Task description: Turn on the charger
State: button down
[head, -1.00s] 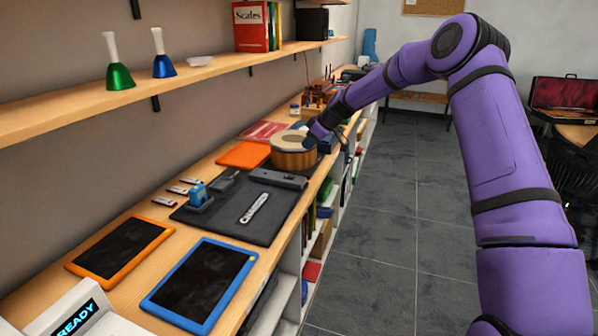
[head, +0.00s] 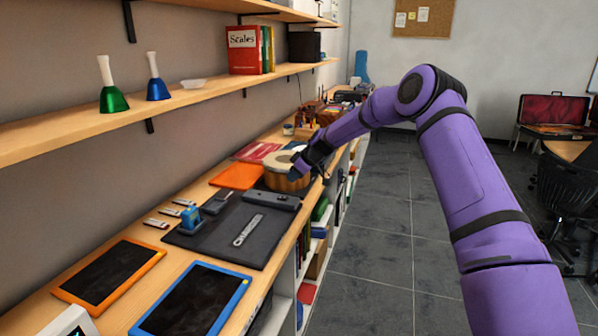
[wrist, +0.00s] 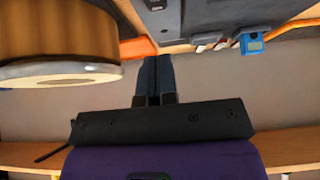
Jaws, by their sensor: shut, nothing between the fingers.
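I cannot tell for certain which thing is the charger. A white device (head: 66,324) with a dark screen sits at the near left end of the bench, mostly cut off. A long dark grey unit (head: 272,200) lies on the far edge of a dark mat (head: 205,245). My gripper (head: 297,170) is beside a wooden drum (head: 284,181) in the head view, overlapping it; contact cannot be told. In the wrist view my gripper (wrist: 155,62) is shut and empty, with the drum (wrist: 60,45) at its left.
On the mat are a blue gadget (head: 191,219) and a silver tool (head: 247,230). An orange tablet (head: 110,272) and a blue tablet (head: 193,302) lie nearer. A shelf (head: 180,103) with bells overhangs the bench.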

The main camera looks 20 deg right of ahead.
aim_at(285, 197)
jog(key=f, duration=0.1)
jog(key=a+f, duration=0.1)
jog(key=f, duration=0.1)
jog(key=w+f, duration=0.1)
jog(key=f, duration=0.1)
jog(key=shift+w+a, duration=0.1)
jog(key=shift+a, duration=0.2)
jog(key=shift+f, duration=0.95)
jog(key=shift+d+f, duration=0.1)
jog(key=shift+f, duration=0.25)
jog(key=shift+r, duration=0.1)
jog(key=shift+r, duration=0.7)
